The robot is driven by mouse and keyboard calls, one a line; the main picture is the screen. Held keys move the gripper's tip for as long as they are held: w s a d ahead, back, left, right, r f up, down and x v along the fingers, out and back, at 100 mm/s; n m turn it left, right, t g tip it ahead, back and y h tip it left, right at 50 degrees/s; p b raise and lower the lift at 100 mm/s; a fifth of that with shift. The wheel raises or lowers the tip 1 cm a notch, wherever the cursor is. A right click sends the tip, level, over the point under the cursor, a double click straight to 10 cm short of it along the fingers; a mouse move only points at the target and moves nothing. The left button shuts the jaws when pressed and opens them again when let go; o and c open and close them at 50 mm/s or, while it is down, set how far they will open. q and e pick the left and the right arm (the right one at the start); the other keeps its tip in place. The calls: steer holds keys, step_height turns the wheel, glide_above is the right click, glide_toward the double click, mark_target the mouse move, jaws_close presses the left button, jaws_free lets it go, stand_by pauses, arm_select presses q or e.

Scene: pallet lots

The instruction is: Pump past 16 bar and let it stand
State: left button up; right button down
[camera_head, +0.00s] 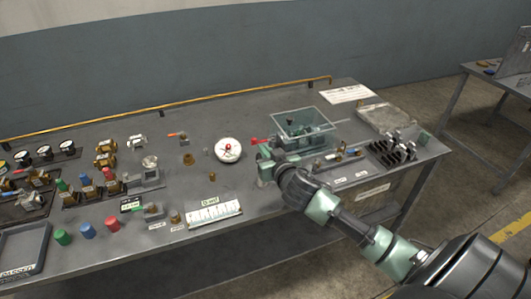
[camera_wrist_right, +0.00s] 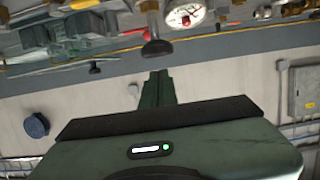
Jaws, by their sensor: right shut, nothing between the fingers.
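A clear-sided tank (camera_head: 318,124), which looks like part of the pump, stands at the right part of the bench. A red-tipped handle (camera_head: 260,141) sticks out on its left. A round white gauge (camera_head: 228,150) with a red centre lies left of it. A white dial also shows upside down at the top of the right wrist view (camera_wrist_right: 185,16); I cannot read its pressure. My right gripper (camera_head: 266,162) is at the tank's near left side and hides part of it. In the wrist view its fingers (camera_wrist_right: 157,88) are shut and empty, just apart from a dark round knob (camera_wrist_right: 157,48). My left gripper is not in view.
Brass fittings (camera_head: 105,153), coloured caps (camera_head: 87,230) and small dark gauges (camera_head: 45,153) fill the bench's left side. A white chart plate (camera_head: 214,212) lies at the front. A dark rack (camera_head: 392,153) stands at the right. A brass rail (camera_head: 180,104) runs along the back.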

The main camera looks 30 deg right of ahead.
steer(key=shift+f, duration=0.7)
step_height(320, 180, down, 4)
steer(key=shift+s+a+r+b, duration=0.1)
steer(key=shift+s+r+b, duration=0.05)
steer(key=shift+b, duration=1.1)
